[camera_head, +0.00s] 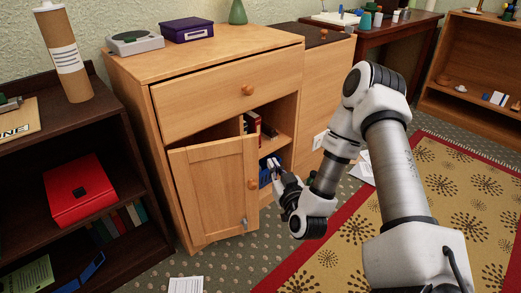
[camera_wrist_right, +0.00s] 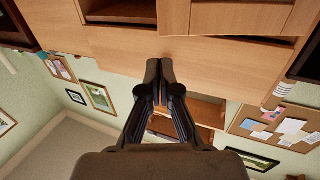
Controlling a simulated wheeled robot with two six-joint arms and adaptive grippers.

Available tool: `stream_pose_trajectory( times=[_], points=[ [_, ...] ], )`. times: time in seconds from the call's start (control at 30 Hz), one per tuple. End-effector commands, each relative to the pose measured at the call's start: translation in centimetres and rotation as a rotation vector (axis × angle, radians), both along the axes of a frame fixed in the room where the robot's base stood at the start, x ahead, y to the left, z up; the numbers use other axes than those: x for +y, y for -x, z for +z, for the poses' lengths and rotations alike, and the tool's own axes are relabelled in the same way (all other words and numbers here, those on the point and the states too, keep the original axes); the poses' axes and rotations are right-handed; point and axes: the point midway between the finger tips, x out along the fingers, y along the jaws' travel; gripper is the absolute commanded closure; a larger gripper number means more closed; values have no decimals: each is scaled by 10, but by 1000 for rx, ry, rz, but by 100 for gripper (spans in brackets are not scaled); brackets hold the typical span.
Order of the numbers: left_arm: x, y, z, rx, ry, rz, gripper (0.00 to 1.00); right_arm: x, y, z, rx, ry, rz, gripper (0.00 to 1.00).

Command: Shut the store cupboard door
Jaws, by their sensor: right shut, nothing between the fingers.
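The store cupboard (camera_head: 225,61) is light wood with a drawer above a low door. Its door (camera_head: 213,185) stands partly open, swung out on its left side, with a round wooden knob (camera_head: 252,184) and a small metal key or latch near its lower right edge. My right gripper (camera_head: 274,170) is just right of the door's free edge, in front of the open compartment; I cannot tell whether it touches the door. In the right wrist view, which looks upside down, the gripper (camera_wrist_right: 166,66) is shut and empty against the wood fronts. My left gripper is out of view.
Books (camera_head: 252,122) stand inside the compartment. A dark shelf (camera_head: 125,165) with a red box file (camera_head: 78,190) is close on the left. Papers lie on the floor, one (camera_head: 186,285) before the cupboard. A patterned rug (camera_head: 450,185) covers the floor at right.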

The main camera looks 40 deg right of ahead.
Motion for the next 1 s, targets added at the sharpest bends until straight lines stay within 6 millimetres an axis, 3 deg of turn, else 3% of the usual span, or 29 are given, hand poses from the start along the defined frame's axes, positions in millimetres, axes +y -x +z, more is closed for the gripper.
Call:
stream_pose_trajectory(
  times=[0.3,0.5,1.0],
  points=[
    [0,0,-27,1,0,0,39,-26,-65,-3,-5,4,0,100],
    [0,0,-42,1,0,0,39,-38,-97,-3,-3,3,0,100],
    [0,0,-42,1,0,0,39,-43,-109,1,-2,1,7,100]
  ],
)
